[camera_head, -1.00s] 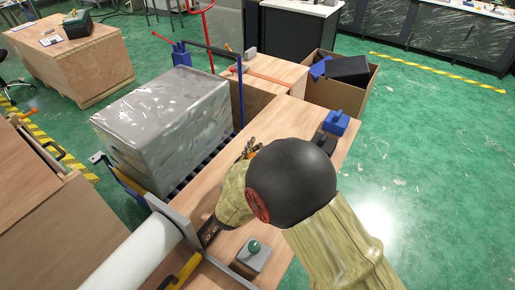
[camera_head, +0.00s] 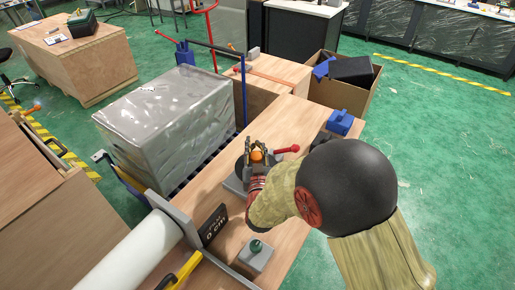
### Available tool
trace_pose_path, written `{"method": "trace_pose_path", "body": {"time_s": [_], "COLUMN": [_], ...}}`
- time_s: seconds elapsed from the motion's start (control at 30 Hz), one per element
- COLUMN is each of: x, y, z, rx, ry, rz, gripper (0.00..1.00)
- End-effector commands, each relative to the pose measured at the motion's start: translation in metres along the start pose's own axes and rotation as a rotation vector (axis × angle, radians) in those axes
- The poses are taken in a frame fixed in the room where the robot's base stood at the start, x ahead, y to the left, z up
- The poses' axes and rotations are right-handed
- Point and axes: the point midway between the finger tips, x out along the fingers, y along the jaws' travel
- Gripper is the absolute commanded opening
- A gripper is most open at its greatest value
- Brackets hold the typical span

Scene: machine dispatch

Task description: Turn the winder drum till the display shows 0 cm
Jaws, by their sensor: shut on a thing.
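The winder drum (camera_head: 241,172) is a dark round disc on a grey base on the wooden bench, partly hidden by my gripper. My gripper (camera_head: 257,153) is over the drum, its fingers shut around an orange knob (camera_head: 256,156). A red lever with a ball end (camera_head: 288,149) sticks out to the right beside the fingers. The display (camera_head: 213,226) is a dark panel near the white roll; its small, tilted text seems to read 0 cm, with the digit hard to make out.
A white roll (camera_head: 130,250) lies at the lower left. A grey box with a green button (camera_head: 256,250) stands at the bench front. A blue item (camera_head: 340,122) sits at the right edge. A wrapped block (camera_head: 168,125) stands on a pallet to the left.

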Motion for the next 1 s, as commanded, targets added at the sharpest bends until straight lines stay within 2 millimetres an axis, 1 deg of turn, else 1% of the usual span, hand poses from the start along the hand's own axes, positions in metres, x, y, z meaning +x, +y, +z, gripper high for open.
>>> {"method": "trace_pose_path", "body": {"time_s": [0.13, 0.43, 0.47, 0.83, 1.0], "x": [0.0001, 0.0, -0.0001, -0.0004, -0.0004], "y": [-0.0007, -0.0016, -0.0016, -0.0017, -0.0017], "z": [-0.0011, -0.0015, -0.0015, -0.0006, -0.0004], "rx": [0.001, 0.0, 0.0, 0.0, 0.0], "ry": [0.003, 0.002, 0.002, 0.001, 0.0], "rz": [-0.033, -0.039, -0.039, -0.038, -0.038], "gripper": [0.0, 0.0, 0.25, 0.46, 0.47]}}
